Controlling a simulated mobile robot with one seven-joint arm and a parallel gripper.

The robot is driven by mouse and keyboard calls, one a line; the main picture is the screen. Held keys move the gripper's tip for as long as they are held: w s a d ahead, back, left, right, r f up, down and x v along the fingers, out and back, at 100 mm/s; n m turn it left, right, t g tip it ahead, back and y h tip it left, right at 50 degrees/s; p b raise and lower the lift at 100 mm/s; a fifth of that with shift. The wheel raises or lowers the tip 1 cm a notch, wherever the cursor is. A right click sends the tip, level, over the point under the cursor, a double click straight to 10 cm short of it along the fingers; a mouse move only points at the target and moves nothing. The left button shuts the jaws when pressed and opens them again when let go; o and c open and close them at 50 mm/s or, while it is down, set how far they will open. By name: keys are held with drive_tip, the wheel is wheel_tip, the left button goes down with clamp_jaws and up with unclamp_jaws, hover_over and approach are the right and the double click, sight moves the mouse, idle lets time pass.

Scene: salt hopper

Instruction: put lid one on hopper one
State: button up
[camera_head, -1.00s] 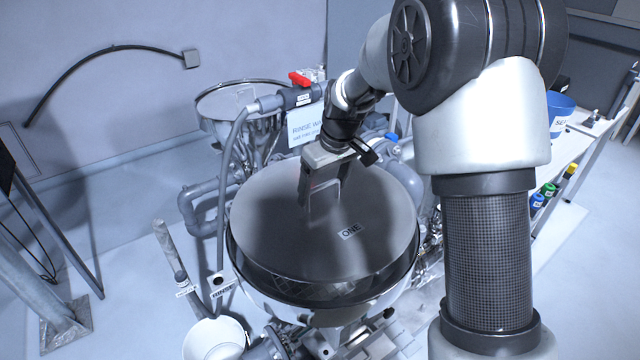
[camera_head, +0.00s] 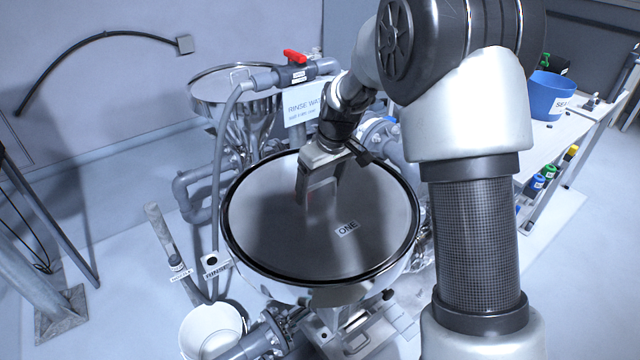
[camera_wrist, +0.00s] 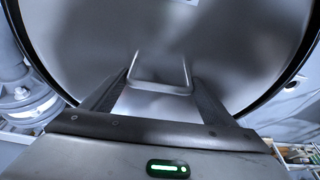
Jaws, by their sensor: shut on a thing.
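Lid one, a round grey disc marked "ONE" (camera_head: 372,254), lies level at the mouth of hopper one (camera_head: 290,288) in the head view. The hopper's dark rim shows as a ring all around the lid. I cannot tell whether the lid is fully seated. My gripper (camera_head: 318,205) is shut on the lid's handle, above the disc's middle. In the wrist view the handle (camera_wrist: 160,88) is between the two fingers (camera_wrist: 165,85), with the lid's surface (camera_wrist: 215,35) beyond it. The handle is mostly hidden by the fingers in the head view.
Behind stands another metal hopper (camera_head: 235,90) with a red-handled valve (camera_head: 294,56) and a rinse sign (camera_head: 303,106). A white bucket (camera_head: 212,328) stands front left. A bench with a blue tub (camera_head: 552,96) is at right. Pipes and hoses crowd the left side.

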drive_tip(key=shift+f+b, duration=0.45)
drive_tip(key=shift+f, duration=0.05)
idle(0.4)
drive_tip(key=o, duration=2.1)
drive_tip(key=shift+f, duration=0.1)
drive_tip(key=p+v, duration=0.2)
drive_tip(key=v, duration=1.5)
drive_tip(key=s+d+r+m+t+p, duration=0.1)
drive_tip(key=s+d+r+m+p, duration=0.25)
drive_tip(key=s+r, duration=0.7)
drive_tip(key=s+d+m+p, duration=0.1)
drive_tip(key=s, duration=0.4)
drive_tip(key=s+d+r+m+t+h+p, duration=0.1)
drive_tip(key=s+d+p, duration=0.1)
drive_tip(key=s, duration=0.3)
drive_tip(key=s+d+r+m+t+p, duration=0.1)
drive_tip(key=s+d+p, duration=0.1)
drive_tip(key=s, duration=0.3)
drive_tip(key=shift+s+d+r+h, duration=0.15)
drive_tip(key=shift+s+d+h, duration=0.05)
drive_tip(key=shift+s+h, duration=0.2)
